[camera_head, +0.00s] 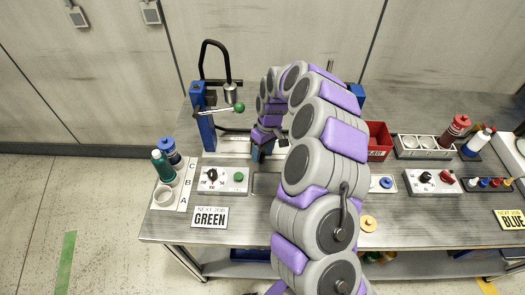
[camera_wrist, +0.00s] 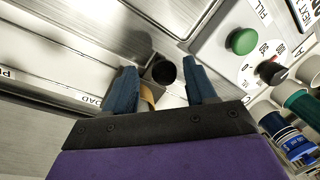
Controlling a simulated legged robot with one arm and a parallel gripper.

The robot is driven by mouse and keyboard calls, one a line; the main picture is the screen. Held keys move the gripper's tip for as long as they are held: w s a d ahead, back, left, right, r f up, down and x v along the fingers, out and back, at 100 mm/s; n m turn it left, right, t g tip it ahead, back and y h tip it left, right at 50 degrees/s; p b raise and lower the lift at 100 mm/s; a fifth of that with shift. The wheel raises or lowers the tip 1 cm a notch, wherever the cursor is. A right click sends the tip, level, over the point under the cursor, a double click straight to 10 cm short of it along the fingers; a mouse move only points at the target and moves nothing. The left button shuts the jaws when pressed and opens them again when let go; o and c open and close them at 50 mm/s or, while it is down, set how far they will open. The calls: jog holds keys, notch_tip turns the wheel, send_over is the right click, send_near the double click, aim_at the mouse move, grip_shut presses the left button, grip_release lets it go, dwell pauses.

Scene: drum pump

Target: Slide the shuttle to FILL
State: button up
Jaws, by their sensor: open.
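My gripper (camera_wrist: 161,64) is open in the wrist view, its two blue fingers on either side of a dark round knob (camera_wrist: 165,72). The knob looks like the shuttle's handle; a gap shows beside it and contact cannot be told. A tan piece (camera_wrist: 148,95) shows below it, partly hidden by the gripper. A pale metal track (camera_wrist: 50,88) carries a LOAD label (camera_wrist: 88,99).
A control box (camera_head: 222,180) with a black dial and green button sits in front of the track. A blue press stand (camera_head: 205,118) with a green-knobbed lever (camera_head: 239,107) rises behind. Bottles (camera_head: 163,166) stand left. A red bin (camera_head: 379,138) is right of my arm.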

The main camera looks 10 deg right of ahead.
jog(key=shift+a+r, duration=0.1)
jog(key=shift+r, duration=0.3)
notch_tip(320, 180, up, 16)
jog(key=w+d+p, duration=0.2)
jog(key=d+p, duration=0.1)
jog(key=shift+a+r, duration=0.1)
